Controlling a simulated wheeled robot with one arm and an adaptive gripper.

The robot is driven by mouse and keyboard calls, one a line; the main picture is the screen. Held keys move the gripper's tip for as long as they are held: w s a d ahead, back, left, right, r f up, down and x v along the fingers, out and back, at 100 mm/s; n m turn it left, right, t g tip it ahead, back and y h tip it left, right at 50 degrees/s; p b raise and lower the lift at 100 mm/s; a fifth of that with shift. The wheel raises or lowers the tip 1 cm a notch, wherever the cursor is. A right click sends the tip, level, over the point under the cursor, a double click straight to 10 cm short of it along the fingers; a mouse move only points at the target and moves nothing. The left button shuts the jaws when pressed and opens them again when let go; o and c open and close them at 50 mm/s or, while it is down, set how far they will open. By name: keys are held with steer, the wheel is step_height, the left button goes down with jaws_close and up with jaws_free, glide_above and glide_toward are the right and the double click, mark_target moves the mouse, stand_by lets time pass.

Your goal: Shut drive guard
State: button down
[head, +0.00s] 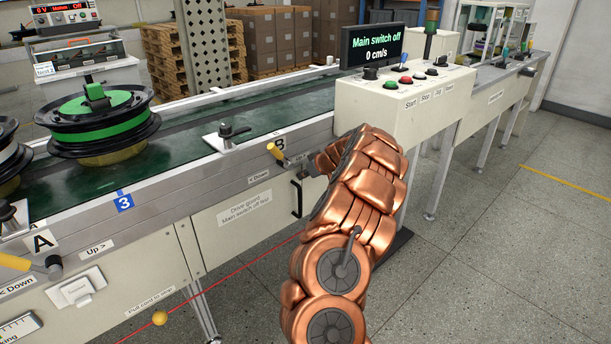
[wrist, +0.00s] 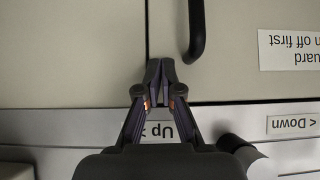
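The drive guard (head: 246,222) is a cream panel under the conveyor edge, with a label naming it and "Main switch off first". It looks about flush with the frame, though my arm hides its right part. Its black bar handle (head: 297,199) is at its right side. In the wrist view the picture is upside down: the guard panel (wrist: 235,75) is right of a seam and the handle (wrist: 196,30) shows at the top. My gripper (wrist: 160,70) is shut and empty, in front of the seam beside the handle, apart from it in the picture. My arm mostly hides it in the head view.
The display (head: 378,46) reads "Main switch off, 0 cm/s", above a control box (head: 415,108) with buttons. A yellow-handled lever (head: 277,153) juts out above the guard. A red cord (head: 240,273) runs in front, below the guard. The floor at right is clear.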

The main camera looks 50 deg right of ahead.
steer(key=s+f+v, duration=0.1)
steer(key=f+v, duration=0.1)
steer(key=v, duration=1.1)
steer(key=shift+s+a, duration=0.25)
steer(key=shift+s, duration=0.1)
